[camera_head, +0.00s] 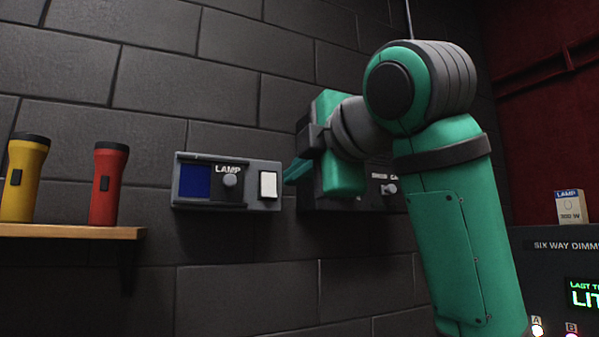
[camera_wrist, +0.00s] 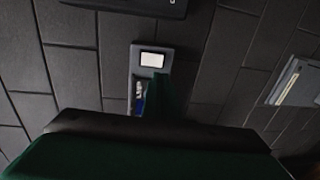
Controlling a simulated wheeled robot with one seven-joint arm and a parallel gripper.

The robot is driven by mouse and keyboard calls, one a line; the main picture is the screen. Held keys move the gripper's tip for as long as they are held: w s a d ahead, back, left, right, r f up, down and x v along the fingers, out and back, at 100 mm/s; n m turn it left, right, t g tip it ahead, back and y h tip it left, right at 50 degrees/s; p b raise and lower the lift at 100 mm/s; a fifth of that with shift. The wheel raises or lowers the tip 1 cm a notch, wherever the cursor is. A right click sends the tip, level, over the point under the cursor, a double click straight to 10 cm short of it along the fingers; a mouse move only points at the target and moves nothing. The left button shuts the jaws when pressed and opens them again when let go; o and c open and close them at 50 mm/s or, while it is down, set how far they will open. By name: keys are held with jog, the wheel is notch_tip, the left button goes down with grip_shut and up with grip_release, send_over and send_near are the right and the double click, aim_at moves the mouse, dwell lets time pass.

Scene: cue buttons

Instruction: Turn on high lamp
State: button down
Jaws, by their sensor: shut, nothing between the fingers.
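A grey wall panel labelled LAMP (camera_head: 205,204) is fixed to the dark block wall in the head view. It carries a blue screen (camera_head: 194,182), a round grey knob (camera_head: 230,180) and a pale white button (camera_head: 268,185) at its right end. In the wrist view the white button (camera_wrist: 152,60) shows clearly, with the blue screen (camera_wrist: 140,106) partly hidden. My gripper (camera_head: 288,177) is shut and empty, its teal tips just right of the white button in the picture. Contact cannot be told. In the wrist view my gripper (camera_wrist: 167,92) covers part of the panel. No lit lamp shows.
A second panel with a knob (camera_head: 390,188) is partly hidden behind my gripper. A shelf (camera_head: 75,232) at left holds a yellow torch (camera_head: 25,180) and a red torch (camera_head: 107,185). A dimmer box (camera_head: 550,265) stands lower right with a small lamp carton (camera_head: 569,207) on it.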

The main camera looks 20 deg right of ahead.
jog(key=w, duration=0.3)
jog(key=w+f, duration=0.1)
jog(key=w, duration=0.6)
jog(key=shift+w+a+f, duration=0.1)
jog(key=shift+w+f, duration=0.05)
jog(key=shift+w, duration=0.05)
send_near(271, 195)
jog(key=s+f, duration=0.2)
jog(key=s, duration=0.5)
